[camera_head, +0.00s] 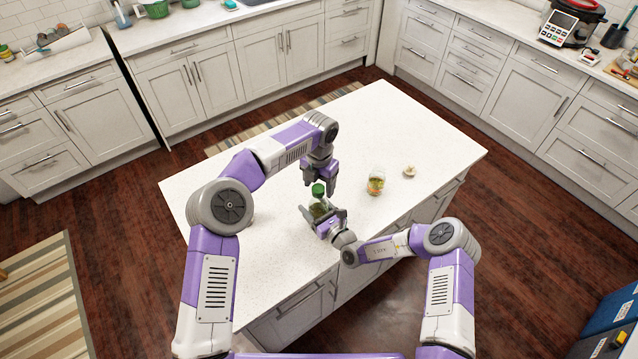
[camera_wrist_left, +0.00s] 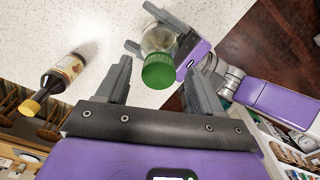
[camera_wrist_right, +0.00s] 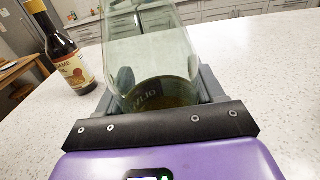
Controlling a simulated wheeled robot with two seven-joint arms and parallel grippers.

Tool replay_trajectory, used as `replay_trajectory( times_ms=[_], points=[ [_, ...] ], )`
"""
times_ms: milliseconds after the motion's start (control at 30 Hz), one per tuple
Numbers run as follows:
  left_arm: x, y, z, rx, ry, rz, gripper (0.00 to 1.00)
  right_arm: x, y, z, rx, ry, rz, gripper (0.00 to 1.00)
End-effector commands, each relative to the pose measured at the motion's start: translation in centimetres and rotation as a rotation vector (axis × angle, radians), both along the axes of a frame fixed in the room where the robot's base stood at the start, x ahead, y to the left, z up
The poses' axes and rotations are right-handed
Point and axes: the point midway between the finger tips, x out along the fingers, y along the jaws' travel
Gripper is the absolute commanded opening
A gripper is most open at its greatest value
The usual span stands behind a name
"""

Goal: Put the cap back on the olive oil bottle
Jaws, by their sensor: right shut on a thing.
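The olive oil bottle (camera_wrist_right: 150,55) is clear glass with a little yellowish liquid at the bottom. My right gripper (camera_head: 318,221) is shut around it above the counter; the bottle also shows in the left wrist view (camera_wrist_left: 157,38). The green cap (camera_head: 318,189) is at the bottle's top end, and it shows large in the left wrist view (camera_wrist_left: 158,71). I cannot tell whether it is fully seated. My left gripper (camera_head: 320,178) is open just above the cap. In the left wrist view its fingers (camera_wrist_left: 157,67) stand apart on either side of the cap. The right wrist view cuts off the bottle's top.
A dark sesame oil bottle (camera_wrist_right: 67,50) with a yellow cap stands left of the held bottle; my left arm mostly hides it in the head view. A glass with colourful contents (camera_head: 376,185) and a small pale item (camera_head: 409,171) are to the right on the white island (camera_head: 430,140).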

Motion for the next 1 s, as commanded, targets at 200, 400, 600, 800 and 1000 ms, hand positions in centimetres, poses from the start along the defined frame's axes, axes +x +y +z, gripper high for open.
replay_trajectory(
  times_ms=[200,400,600,800,1000],
  points=[
    [0.1,0.0,0.3,-0.001,-0.002,0.001,0.67,0.0,0.0,0.0,0.000,0.000,0.000,0.00],
    [0.1,0.0,2.9,-0.003,-0.003,0.002,0.67,0.0,0.0,0.0,0.000,0.000,0.000,0.00],
    [0.0,0.1,4.5,-0.001,-0.001,0.002,0.67,0.0,0.0,0.0,0.000,0.000,0.000,0.00],
    [0.0,0.1,4.5,0.000,-0.001,0.002,0.67,0.0,0.0,0.0,0.000,0.000,0.001,0.00],
    [0.0,0.1,4.5,0.001,-0.001,0.039,0.64,0.0,0.0,0.0,0.000,0.000,0.001,0.00]
  ],
)
